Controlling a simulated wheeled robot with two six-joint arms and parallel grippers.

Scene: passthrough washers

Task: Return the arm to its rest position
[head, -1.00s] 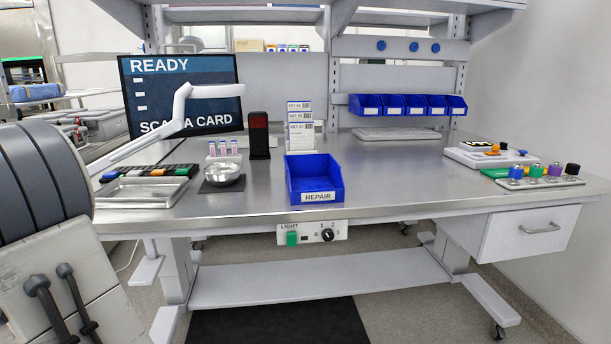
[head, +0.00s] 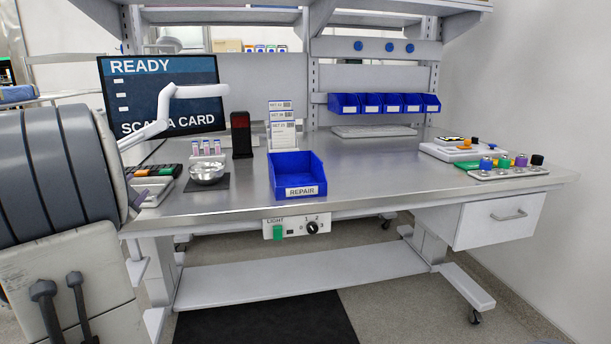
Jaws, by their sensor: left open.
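My left arm fills the left edge of the head view, very close, with a dark ribbed part above a pale block that carries two dark stems. My left gripper (head: 62,175) is there, open, with nothing seen held in it; its fingertips are hard to make out. My right gripper is out of view. The workbench (head: 390,175) stands ahead.
A blue REPAIR bin (head: 297,177) sits at the bench's front middle, with a metal bowl (head: 207,172) to its left. A white jointed arm (head: 163,110) reaches before the screen (head: 120,90). Several coloured-knob fixtures (head: 507,170) stand at the right. The bench middle is largely clear.

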